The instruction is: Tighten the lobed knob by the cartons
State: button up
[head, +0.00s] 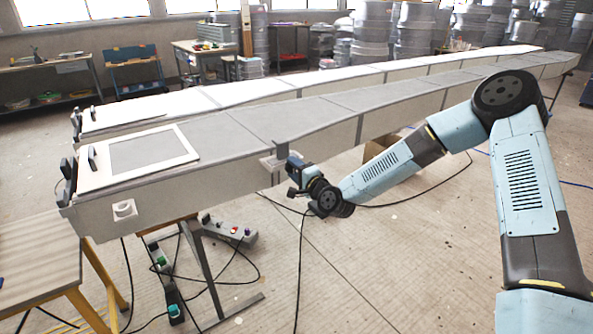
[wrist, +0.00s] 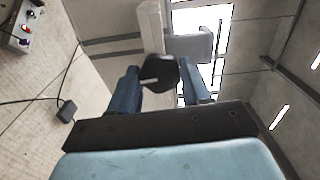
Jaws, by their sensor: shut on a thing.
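My gripper (head: 296,168) is at the near side wall of the long grey mould (head: 225,128), at a small clamp bracket (head: 272,161). In the wrist view my two blue fingers (wrist: 161,78) stand either side of the black lobed knob (wrist: 159,74), and the gripper is shut on it. A pale mark shows on the knob's face. Behind it are a pale upright bar and a grey rounded block (wrist: 188,46). In the head view the knob is hidden behind my gripper. A brown carton (head: 379,151) shows partly behind my forearm.
A control box with coloured buttons (head: 232,230) lies on the floor below the mould, with loose black cables around it. A wooden table (head: 35,255) stands at the near left. Open floor lies right of the gripper.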

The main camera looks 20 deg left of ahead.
jog(key=shift+s+a+f, duration=0.1)
jog(key=shift+s+f, duration=0.2)
jog(key=o, duration=1)
jog(key=shift+w, duration=0.1)
jog(key=shift+o, duration=0.3)
jog(key=shift+r, duration=0.15)
jog(key=shift+w, duration=0.1)
jog(key=v, duration=1.3)
jog(key=shift+d, duration=0.35)
